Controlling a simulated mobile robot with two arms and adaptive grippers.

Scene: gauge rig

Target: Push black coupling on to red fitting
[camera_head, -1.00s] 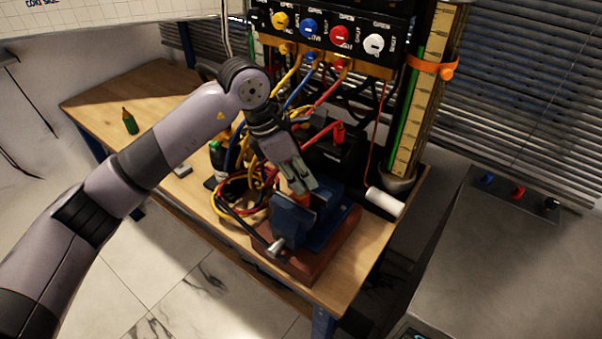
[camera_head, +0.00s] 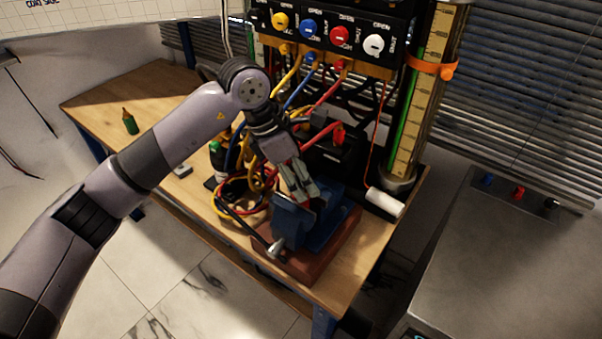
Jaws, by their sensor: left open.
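My left gripper (camera_head: 306,194) is open, its fingers pointing down just above the jaws of the blue vise (camera_head: 292,222). A sliver of red, likely the red fitting (camera_head: 307,203), shows at the fingertips by the vise jaws. The fingers hide most of it. I cannot make out the black coupling; it may be hidden between the fingers or by the hand. My right gripper does not show.
The vise stands on a red-brown base (camera_head: 322,254) near the bench's front corner. Looped hoses (camera_head: 236,195) lie left of it, and a white roll (camera_head: 384,202) lies right. A valve panel (camera_head: 330,38) and gauge column (camera_head: 422,100) stand behind.

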